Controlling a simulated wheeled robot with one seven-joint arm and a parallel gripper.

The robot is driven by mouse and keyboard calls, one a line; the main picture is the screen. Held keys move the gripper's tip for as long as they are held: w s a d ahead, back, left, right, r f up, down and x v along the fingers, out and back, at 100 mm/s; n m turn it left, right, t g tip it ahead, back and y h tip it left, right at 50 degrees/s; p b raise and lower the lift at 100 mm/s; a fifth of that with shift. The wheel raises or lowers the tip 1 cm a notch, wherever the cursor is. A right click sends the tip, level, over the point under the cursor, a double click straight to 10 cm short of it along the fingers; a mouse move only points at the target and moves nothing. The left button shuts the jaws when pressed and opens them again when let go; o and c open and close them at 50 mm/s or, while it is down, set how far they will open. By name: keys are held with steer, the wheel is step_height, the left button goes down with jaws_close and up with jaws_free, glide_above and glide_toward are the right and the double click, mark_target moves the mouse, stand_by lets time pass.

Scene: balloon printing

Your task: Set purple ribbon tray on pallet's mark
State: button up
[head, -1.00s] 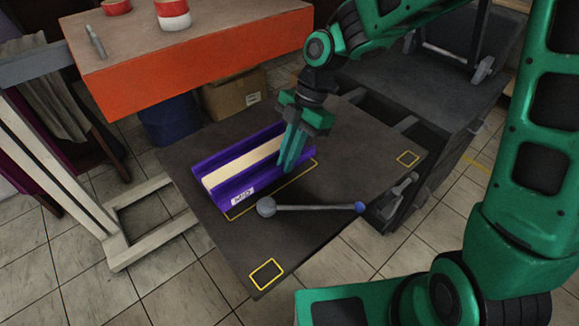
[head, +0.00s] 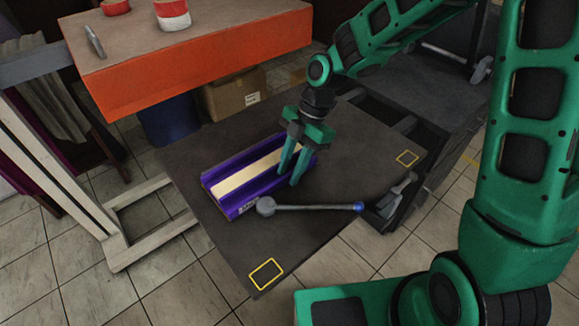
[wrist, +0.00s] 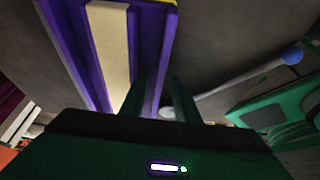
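The purple ribbon tray (head: 222,170), with a cream strip along its middle, rests on the dark pallet (head: 345,150). It covers nearly all of the long yellow mark; a yellow bit (wrist: 166,2) shows at the tray's edge in the wrist view. The tray also shows in the wrist view (wrist: 68,45). My gripper (head: 291,180) is at the tray's right long wall. Its fingers are spread, one on the inner side and one outside, with a gap beside the wall in the wrist view (wrist: 160,85).
A grey rod with a ball end and a blue tip (head: 310,208) lies in front of the tray, close to its near corner. Small yellow rectangles (head: 266,273) mark the pallet's corners. An orange-sided table (head: 200,65) stands behind. A dark cart (head: 425,105) stands at the right.

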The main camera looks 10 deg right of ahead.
steer(key=v, duration=1.2)
steer(key=shift+s+r, duration=0.1)
steer(key=shift+r, duration=0.05)
steer(key=s+d+r+m+t+h, duration=0.1)
steer(key=s+d+m, duration=0.3)
steer(key=d+m, duration=0.5)
steer(key=s+d+r+m+t+h, duration=0.15)
steer(key=s+d+m, duration=0.25)
steer(key=d+m, duration=0.55)
steer(key=s+d+f+m+h, duration=0.1)
steer(key=s+d+m, duration=1.1)
steer(key=s, duration=0.3)
steer(key=shift+s+d+m, duration=0.2)
steer(key=shift+d+m, duration=0.15)
